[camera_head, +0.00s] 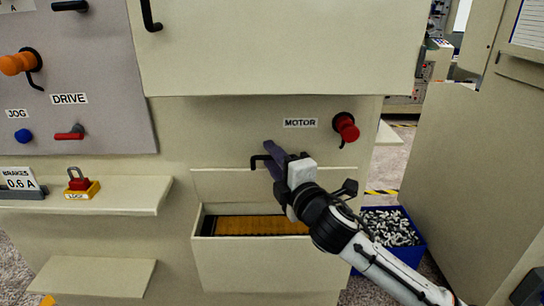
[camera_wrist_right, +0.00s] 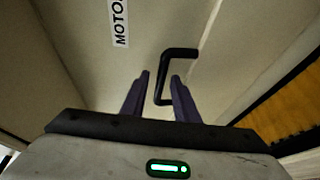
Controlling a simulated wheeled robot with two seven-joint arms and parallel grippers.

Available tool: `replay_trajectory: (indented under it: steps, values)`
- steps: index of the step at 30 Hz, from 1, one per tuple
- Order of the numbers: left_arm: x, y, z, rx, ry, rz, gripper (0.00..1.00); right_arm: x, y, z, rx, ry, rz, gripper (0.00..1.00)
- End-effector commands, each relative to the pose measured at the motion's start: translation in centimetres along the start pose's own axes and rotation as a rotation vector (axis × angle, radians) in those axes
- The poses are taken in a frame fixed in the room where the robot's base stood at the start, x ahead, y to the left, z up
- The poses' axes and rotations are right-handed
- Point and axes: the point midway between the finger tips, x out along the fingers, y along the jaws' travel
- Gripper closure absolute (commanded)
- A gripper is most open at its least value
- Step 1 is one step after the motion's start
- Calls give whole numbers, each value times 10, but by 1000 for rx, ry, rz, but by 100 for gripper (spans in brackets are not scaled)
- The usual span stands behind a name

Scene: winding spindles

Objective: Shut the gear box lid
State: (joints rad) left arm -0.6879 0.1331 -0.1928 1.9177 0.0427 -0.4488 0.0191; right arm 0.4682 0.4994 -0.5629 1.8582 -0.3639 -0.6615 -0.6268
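The gear box (camera_head: 265,264) is a cream box low on the machine front, with orange-yellow contents showing through its open top. Its lid (camera_head: 225,184) stands raised at the back of the opening, with a black bar handle (camera_head: 257,161) near its top edge. My right gripper (camera_head: 272,158) is at that handle. In the right wrist view, the handle (camera_wrist_right: 180,54) reaches down between the two dark fingers (camera_wrist_right: 160,76), with gaps visible on both sides, so the gripper looks open around it. Part of the lid is hidden behind my right gripper. My left gripper is not in view.
A red knob (camera_head: 346,128) beside the MOTOR label sticks out above right of my gripper. A cream shelf (camera_head: 120,194) with a red padlock juts out at left. A blue bin (camera_head: 408,254) of metal parts stands on the floor at right, by a cream cabinet door (camera_head: 455,170).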

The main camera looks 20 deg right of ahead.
Motion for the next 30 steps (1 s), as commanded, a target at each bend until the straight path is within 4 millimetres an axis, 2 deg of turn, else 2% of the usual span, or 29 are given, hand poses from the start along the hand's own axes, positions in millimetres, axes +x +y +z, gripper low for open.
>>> replay_trajectory:
  steps: [10,15,24,30]
  values:
    - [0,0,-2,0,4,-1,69,4,0,0,1,1,1,72]
    - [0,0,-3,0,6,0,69,4,0,0,1,1,0,100]
    - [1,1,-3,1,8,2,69,4,-1,0,0,1,3,100]
    - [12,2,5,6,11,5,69,-2,-7,-3,-12,1,34,100]
